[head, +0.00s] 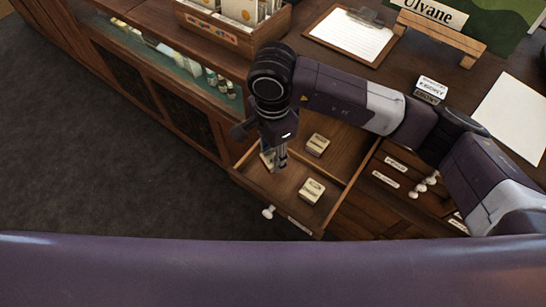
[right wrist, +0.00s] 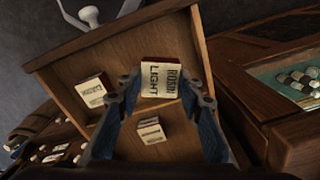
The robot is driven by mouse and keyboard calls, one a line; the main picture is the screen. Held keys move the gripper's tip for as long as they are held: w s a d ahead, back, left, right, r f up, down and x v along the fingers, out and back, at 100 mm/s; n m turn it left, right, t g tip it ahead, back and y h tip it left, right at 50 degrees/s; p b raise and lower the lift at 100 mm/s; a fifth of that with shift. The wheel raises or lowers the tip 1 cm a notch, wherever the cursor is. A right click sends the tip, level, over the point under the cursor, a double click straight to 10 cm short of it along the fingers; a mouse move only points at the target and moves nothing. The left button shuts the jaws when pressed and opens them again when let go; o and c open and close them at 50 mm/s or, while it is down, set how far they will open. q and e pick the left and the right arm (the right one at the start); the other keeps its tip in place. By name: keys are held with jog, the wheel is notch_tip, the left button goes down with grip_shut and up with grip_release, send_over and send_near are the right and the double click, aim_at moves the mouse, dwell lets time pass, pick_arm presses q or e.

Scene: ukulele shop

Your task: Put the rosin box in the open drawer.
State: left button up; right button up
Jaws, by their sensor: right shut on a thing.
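The rosin box (right wrist: 161,78), cream with dark lettering "ROSIN LIGHT", sits between the fingertips of my right gripper (right wrist: 162,98) in the right wrist view. In the head view my right gripper (head: 276,163) points down over the open wooden drawer (head: 268,190) and is shut on the box (head: 266,158), which is mostly hidden there. The box is within the drawer's outline, near its left side wall. I cannot tell whether it touches the drawer floor. My left gripper is not in view.
Two similar small boxes lie in the drawer, one toward the back (head: 317,145) and one near the front (head: 311,191). A white knob (head: 268,211) is on the drawer front. A glass display case (head: 190,72) stands to the left. A clipboard (head: 352,35) lies on the counter.

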aim_at(273, 157)
notch_tip(273, 157, down, 3)
jog(key=shift+f+p, duration=0.1)
jog(key=shift+p, duration=0.2)
jog(key=shift+f, duration=0.15)
jog(key=o, duration=1)
jog(key=shift+c, duration=0.2)
